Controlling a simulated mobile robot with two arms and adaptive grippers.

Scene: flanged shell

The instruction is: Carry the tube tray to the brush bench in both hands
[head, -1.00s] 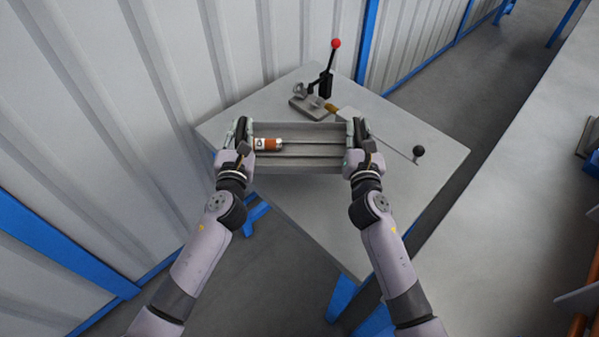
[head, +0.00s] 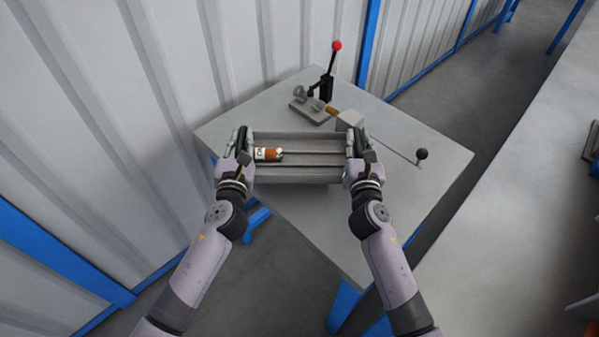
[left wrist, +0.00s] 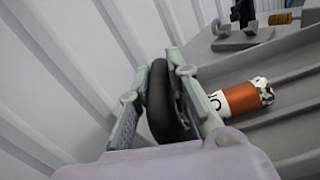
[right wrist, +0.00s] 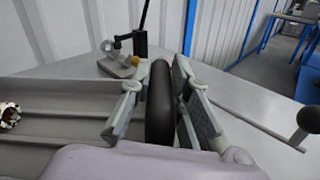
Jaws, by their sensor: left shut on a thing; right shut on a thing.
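The grey tube tray (head: 310,179) with long channels is between my two grippers in the head view, over the near part of the grey bench (head: 290,225). An orange and white tube (head: 268,154) lies in a channel at its left end; it also shows in the left wrist view (left wrist: 240,98). My left gripper (head: 241,142) is shut on a dark handle (left wrist: 160,100) at the tray's left end. My right gripper (head: 356,142) is shut on the matching dark handle (right wrist: 160,105) at the right end. I cannot tell whether the tray touches the bench top.
A clamp fixture with a red-knobbed lever (head: 327,85) stands at the back of the bench. A rod with a black ball (head: 421,154) lies to the right, and a tan-tipped brush (head: 333,111) is behind the tray. A ribbed wall (head: 110,110) borders the left.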

